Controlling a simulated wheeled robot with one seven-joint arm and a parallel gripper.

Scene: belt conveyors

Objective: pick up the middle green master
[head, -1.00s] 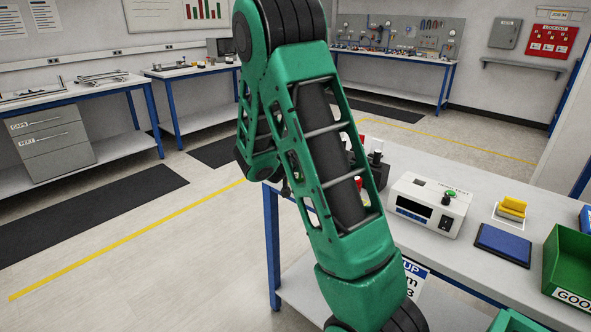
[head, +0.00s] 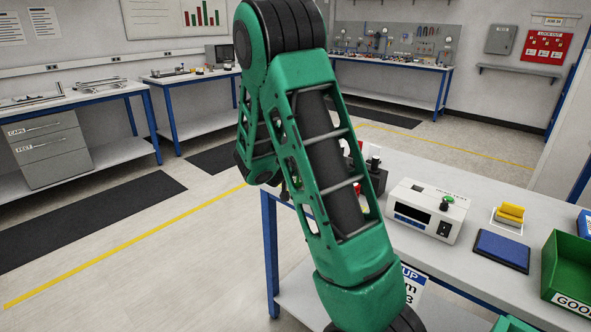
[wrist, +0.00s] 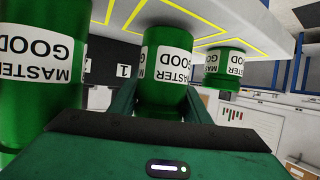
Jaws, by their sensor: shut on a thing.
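The wrist view looks upside down. In it, the middle green master (wrist: 153,92), a green cylinder with a white "MASTER GOOD" label, is between the jaws of my gripper (wrist: 166,103), which is shut on it. Its base end is close to a yellow outline on the pale bench surface; I cannot tell whether they touch. A second green master (wrist: 42,105) is large and close at the left. A third (wrist: 224,70) is smaller at the right. In the head view my arm hides the gripper and the masters.
In the head view, the bench (head: 410,170) carries a white tester box (head: 428,208), a blue pad (head: 502,250), a yellow block (head: 510,213) and a green bin (head: 572,262) marked "GOOD". Open floor (head: 130,265) lies left of the bench.

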